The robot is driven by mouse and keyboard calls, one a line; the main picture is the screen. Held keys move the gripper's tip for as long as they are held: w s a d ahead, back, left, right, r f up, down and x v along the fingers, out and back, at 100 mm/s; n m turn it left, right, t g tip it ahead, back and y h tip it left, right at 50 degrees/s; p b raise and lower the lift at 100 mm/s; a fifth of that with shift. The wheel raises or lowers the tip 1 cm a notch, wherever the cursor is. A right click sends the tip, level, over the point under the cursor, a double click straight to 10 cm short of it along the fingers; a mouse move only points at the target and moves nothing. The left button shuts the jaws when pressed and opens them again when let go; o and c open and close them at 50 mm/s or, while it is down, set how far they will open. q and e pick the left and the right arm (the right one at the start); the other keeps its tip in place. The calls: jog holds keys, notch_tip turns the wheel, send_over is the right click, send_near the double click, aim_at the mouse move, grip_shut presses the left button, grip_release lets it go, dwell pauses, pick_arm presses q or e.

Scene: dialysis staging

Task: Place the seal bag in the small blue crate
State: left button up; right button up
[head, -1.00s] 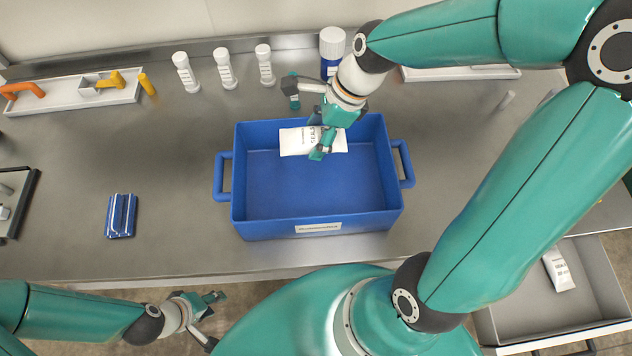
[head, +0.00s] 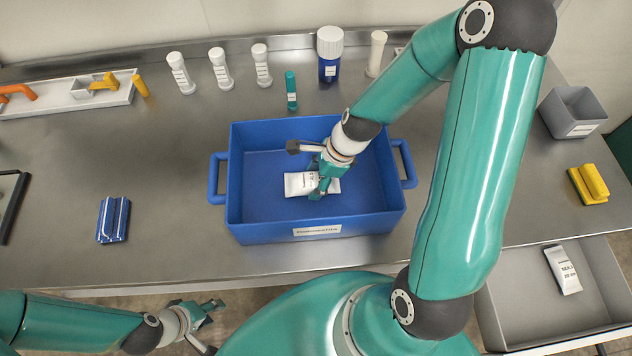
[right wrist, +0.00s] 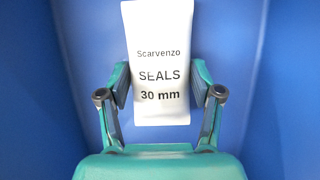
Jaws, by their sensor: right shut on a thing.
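The white seal bag (head: 297,184) is between the fingers of my right gripper (head: 322,184), inside the blue crate (head: 265,230). In the right wrist view the bag (right wrist: 160,112) reads "SEALS 30 mm", with a finger of my right gripper (right wrist: 160,88) on each side of it. Blue crate wall (right wrist: 275,95) surrounds them there. Whether the bag touches the crate floor I cannot tell. My left gripper (head: 212,322) is open and empty, low in the head view in front of the table edge. A second white seal bag (head: 563,270) lies in a grey drawer (head: 520,312) at lower right.
Several white tubes, a teal vial (head: 291,90) and a blue bottle with white cap (head: 329,58) stand behind the crate. A blue block (head: 113,220) lies left, a yellow block (head: 590,185) and grey bin (head: 573,113) right. The table beside the crate's left handle is clear.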

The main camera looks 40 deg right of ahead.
jog(key=shift+f, duration=0.65)
jog(key=shift+r, duration=0.1)
jog(key=o, duration=1.1)
jog(key=shift+o, duration=0.2)
jog(key=shift+d+r, duration=0.1)
jog(key=shift+r, duration=0.15)
jog(key=p+v, duration=0.2)
jog(key=v, duration=0.9)
jog(key=shift+r, duration=0.2)
